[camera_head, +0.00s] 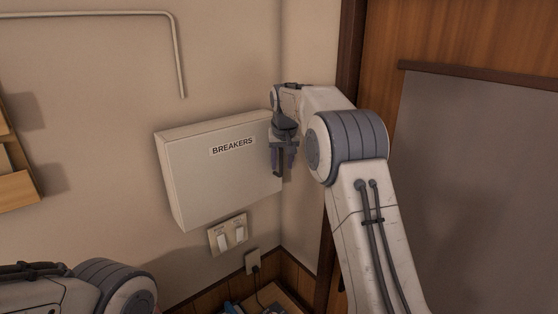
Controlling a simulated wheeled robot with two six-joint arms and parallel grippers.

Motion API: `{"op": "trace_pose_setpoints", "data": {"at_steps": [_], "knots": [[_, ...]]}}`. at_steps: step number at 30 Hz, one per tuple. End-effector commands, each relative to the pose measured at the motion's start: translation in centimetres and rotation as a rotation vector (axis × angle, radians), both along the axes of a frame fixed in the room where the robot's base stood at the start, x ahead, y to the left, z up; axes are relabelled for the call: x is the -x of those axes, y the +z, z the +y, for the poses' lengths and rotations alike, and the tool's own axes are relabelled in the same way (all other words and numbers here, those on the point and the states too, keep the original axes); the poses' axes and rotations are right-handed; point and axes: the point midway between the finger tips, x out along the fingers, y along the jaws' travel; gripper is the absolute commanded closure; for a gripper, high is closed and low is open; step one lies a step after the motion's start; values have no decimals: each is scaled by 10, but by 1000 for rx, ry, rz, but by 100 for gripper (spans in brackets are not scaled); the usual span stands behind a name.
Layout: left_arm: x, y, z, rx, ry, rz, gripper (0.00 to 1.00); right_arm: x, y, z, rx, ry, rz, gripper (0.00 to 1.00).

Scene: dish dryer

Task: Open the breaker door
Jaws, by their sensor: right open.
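The breaker box (215,172) is a pale box on the wall, labelled "BREAKERS". Its front door looks closed. My right gripper (282,171) is open at the right edge of the box, pointing down, with its fingers in front of or beside that edge. I cannot tell whether it touches the door. Part of the box's right edge is hidden behind the gripper. My left arm shows at the bottom left, but its gripper is out of view.
Light switches (229,236) sit below the box, with a socket and plug (253,262) lower down. A thin conduit (180,60) runs on the wall above. A wooden shelf (17,190) is at the far left. A wooden door frame (349,60) stands right of the corner.

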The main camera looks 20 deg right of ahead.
Motion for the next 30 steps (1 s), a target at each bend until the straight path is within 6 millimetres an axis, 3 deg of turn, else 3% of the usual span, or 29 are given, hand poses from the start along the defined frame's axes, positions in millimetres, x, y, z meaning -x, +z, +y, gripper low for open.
{"op": "trace_pose_setpoints", "data": {"at_steps": [8,9,12,30], "knots": [[0,1,0,0,0,0,50,-2,-2,3,0,3,-1,55],[0,1,0,0,0,0,50,-2,-2,3,1,4,-1,63],[0,1,0,0,0,0,50,-2,-2,3,0,4,0,100],[0,0,0,0,0,0,50,-2,-2,2,0,3,-1,100]]}}
